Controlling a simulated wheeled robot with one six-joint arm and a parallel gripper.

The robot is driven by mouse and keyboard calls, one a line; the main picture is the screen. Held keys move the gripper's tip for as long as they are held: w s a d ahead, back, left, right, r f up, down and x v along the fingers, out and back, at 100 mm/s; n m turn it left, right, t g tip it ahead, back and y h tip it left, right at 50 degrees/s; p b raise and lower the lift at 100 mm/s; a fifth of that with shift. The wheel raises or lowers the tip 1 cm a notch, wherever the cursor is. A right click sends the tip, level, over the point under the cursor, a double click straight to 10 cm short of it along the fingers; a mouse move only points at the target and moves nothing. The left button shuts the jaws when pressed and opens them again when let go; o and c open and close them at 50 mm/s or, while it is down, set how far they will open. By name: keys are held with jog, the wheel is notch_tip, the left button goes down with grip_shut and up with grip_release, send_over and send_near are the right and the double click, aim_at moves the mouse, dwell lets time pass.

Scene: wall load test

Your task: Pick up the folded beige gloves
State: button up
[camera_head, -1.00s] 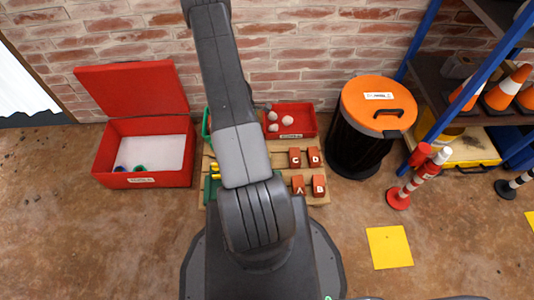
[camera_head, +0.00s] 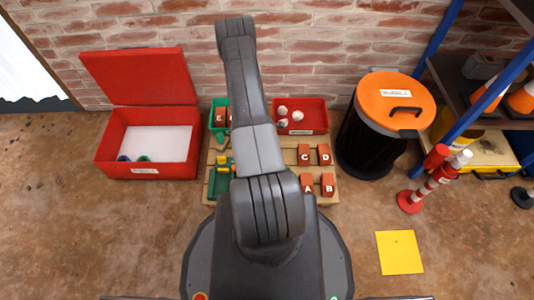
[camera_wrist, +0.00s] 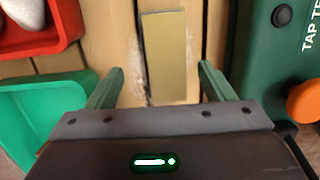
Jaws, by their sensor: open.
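A flat beige-tan rectangle (camera_wrist: 165,55) lies on the wooden planks in the wrist view; I cannot tell whether it is the folded gloves. My gripper (camera_wrist: 160,68) is open, its two green fingers apart on either side of the rectangle's lower end. Nothing shows held between them. In the head view my arm hides the gripper and the middle of the wooden bench (camera_head: 285,157), and I make out no gloves there.
The wrist view shows a green bin (camera_wrist: 40,110) left and a green tester case (camera_wrist: 275,60) right. The red bin (camera_head: 310,119) holds whitish lumps. Lettered red blocks (camera_head: 305,155) stand on the bench. An orange-lidded barrel (camera_head: 362,148) stands right; an open red box (camera_head: 115,155) left.

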jog(key=f, duration=0.1)
jog(key=f+b, duration=0.1)
jog(key=f, duration=0.1)
jog(key=d+f+b, duration=0.1)
jog(key=f, duration=0.1)
jog(key=shift+s+f, duration=0.1)
jog(key=shift+s, duration=0.25)
jog(key=shift+a, duration=0.1)
jog(key=c, duration=1.1)
